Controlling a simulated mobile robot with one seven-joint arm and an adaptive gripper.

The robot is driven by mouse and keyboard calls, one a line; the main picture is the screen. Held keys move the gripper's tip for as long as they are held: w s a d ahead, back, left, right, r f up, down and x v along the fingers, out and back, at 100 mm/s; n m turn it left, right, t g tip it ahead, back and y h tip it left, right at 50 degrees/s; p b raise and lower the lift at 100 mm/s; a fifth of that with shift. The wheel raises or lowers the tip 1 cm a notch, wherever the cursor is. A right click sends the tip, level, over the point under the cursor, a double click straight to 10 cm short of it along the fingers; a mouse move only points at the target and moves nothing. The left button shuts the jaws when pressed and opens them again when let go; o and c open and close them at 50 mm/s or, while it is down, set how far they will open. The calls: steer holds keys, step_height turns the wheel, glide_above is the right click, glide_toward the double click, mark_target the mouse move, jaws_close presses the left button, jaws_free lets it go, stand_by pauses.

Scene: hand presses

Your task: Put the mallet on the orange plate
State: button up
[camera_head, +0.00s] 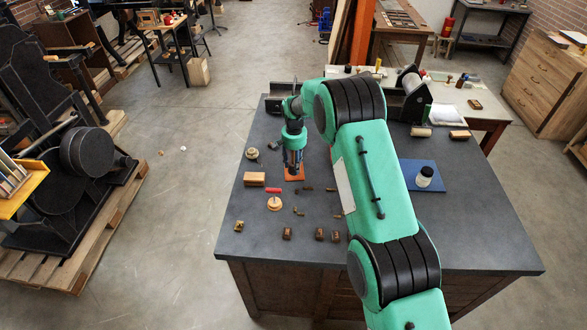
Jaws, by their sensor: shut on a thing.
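The orange plate (300,176) lies flat on the dark worktop, left of the middle. My gripper (293,168) points straight down over this plate, with its fingertips close above it or at it. It is shut on a small brownish thing, which looks to be the mallet. The fingers hide most of it, so its shape and whether it touches the plate cannot be told. The gripper and arm hide part of the plate.
A wooden block (254,179), a red cylinder (273,190) and a round wooden piece (274,204) lie left of the plate. Several small brown blocks stand along the front. A white-capped jar (425,176) stands on a blue mat (424,165) at right.

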steer(key=shift+w+a, duration=0.2)
steer(key=shift+w, duration=0.35)
steer(key=shift+f, duration=1.75)
steer(key=shift+f, duration=0.15)
steer(key=o, duration=1.5)
steer(key=shift+c, duration=0.2)
step_height(320, 180, up, 12)
steer(key=shift+r, duration=0.15)
